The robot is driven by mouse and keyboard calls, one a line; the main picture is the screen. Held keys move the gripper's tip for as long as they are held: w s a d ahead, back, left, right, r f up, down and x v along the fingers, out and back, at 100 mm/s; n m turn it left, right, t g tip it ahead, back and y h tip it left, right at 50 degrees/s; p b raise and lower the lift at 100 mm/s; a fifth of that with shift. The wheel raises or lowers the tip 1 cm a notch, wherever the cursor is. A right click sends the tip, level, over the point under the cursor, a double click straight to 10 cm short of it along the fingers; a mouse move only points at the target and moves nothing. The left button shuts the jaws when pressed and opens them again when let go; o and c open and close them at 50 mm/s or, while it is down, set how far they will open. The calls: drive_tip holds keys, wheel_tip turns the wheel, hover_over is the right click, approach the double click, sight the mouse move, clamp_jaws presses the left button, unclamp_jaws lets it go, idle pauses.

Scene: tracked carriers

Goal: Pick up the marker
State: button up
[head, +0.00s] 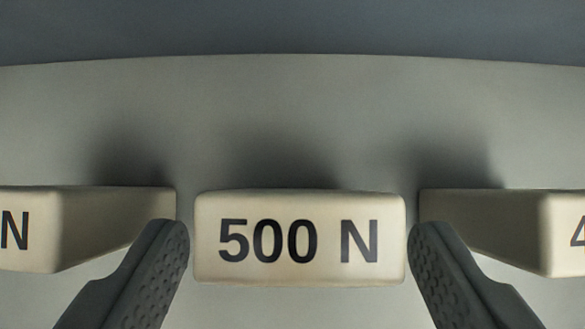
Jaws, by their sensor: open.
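A cream block labelled "500 N" (300,275) stands upright in the middle of the head view. No pen-like marker shows; whether this labelled block is the marker, I cannot tell. My gripper (300,240) is open, with one dark textured finger on each side of the block. A narrow gap shows between each fingertip and the block's sides in the picture. How deep the fingers reach along the block is unclear.
A similar cream block ending in "N" (28,230) is at the left, cut by the frame edge. Another block starting with "4" (562,240) is at the right. Both stand close outside my fingers. A plain grey-beige surface (300,100) lies behind them.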

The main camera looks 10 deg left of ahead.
drive_tip(key=shift+x, duration=1.2)
drive_tip(key=shift+c, duration=0.2)
drive_tip(key=c, duration=1)
drive_tip(key=shift+c, duration=0.2)
drive_tip(key=shift+r, duration=0.2)
